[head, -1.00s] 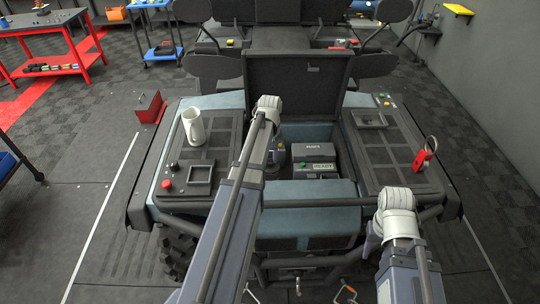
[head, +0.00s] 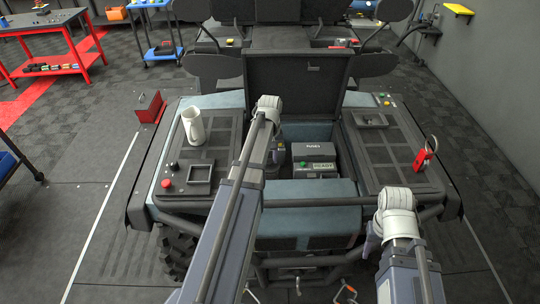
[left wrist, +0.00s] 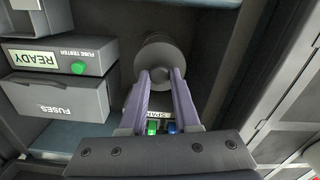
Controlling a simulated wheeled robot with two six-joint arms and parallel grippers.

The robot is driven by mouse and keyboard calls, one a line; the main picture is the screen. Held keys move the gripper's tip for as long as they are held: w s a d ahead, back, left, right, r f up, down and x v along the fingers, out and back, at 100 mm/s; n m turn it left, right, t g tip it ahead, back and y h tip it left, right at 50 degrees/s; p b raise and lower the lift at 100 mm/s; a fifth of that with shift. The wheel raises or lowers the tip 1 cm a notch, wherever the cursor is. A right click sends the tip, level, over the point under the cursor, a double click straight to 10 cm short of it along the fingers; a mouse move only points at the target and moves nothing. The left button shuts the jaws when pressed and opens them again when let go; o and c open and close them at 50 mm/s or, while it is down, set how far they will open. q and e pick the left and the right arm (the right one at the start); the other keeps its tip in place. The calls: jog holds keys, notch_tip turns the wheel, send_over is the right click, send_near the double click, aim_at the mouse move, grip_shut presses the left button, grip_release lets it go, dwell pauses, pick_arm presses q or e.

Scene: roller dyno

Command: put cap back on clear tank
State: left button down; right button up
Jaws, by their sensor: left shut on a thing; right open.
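My left gripper (left wrist: 162,80) reaches down into the open bay of the vehicle, and its two purple fingers are shut on a dark grey round piece (left wrist: 160,53), which looks like the cap. In the head view my left gripper (head: 279,152) is mostly hidden behind my left forearm. I cannot make out the clear tank; what lies under the grey piece is hidden, so I cannot tell whether it is seated. My right gripper (head: 370,246) is mostly hidden below its wrist, at the right front of the vehicle, apart from the bay.
In the bay, a FUSES box (head: 313,149) and a fuse tester marked READY (head: 316,168) stand close to my left gripper. A SPARE holder (left wrist: 160,118) shows between the fingers. The raised lid (head: 298,95) stands behind.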

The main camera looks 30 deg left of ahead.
dwell(0.3)
pick_arm(q)
jog(key=shift+c, duration=0.4)
grip_release()
dwell(0.3)
jog(key=shift+r+p, duration=3.5)
jog(key=shift+p, duration=0.05)
jog(key=shift+c, duration=0.3)
grip_shut()
jog(key=shift+f+b, duration=0.35)
